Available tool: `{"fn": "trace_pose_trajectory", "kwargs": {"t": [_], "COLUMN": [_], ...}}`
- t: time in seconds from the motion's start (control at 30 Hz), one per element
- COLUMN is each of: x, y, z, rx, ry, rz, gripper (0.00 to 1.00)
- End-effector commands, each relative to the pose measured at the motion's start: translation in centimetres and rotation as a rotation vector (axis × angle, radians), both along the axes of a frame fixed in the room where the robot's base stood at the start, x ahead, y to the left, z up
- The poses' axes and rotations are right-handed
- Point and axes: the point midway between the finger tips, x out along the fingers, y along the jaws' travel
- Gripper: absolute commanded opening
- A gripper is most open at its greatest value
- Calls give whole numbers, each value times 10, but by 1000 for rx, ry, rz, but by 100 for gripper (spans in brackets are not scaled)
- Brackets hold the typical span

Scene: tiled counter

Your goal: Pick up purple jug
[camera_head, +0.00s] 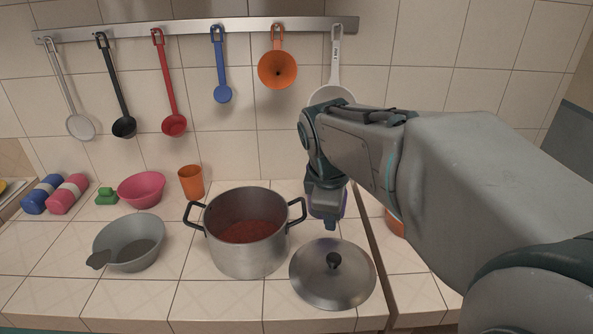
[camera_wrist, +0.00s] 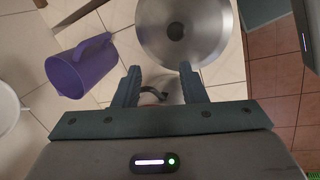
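The purple jug (camera_wrist: 85,68) lies in the left part of the wrist view, with its handle toward the upper right. In the head view only slivers of the purple jug (camera_head: 345,203) show, mostly hidden behind my gripper (camera_head: 330,224). In the wrist view my gripper (camera_wrist: 160,72) has its two fingers spread apart. The jug is to the left of the fingers, outside the gap between them and not touching them. My gripper is open and empty, pointing down above the counter to the right of the pot.
The steel pot (camera_head: 247,254) with red contents is just left of my gripper. A steel lid (camera_head: 333,283) lies in front. Utensils hang from the wall rail (camera_head: 200,27).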

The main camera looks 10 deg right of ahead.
Motion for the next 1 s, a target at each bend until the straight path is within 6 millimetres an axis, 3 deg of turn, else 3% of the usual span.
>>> {"fn": "trace_pose_trajectory", "kwargs": {"t": [0.3,0.5,0.73,1.0], "x": [73,101,110,121], "y": [-26,-38,-45,-61], "z": [7,10,1,-47], "rx": [-241,-332,-358,-355], "ry": [158,239,269,267], "rz": [610,859,938,937], "gripper": [38,38,38,38]}}
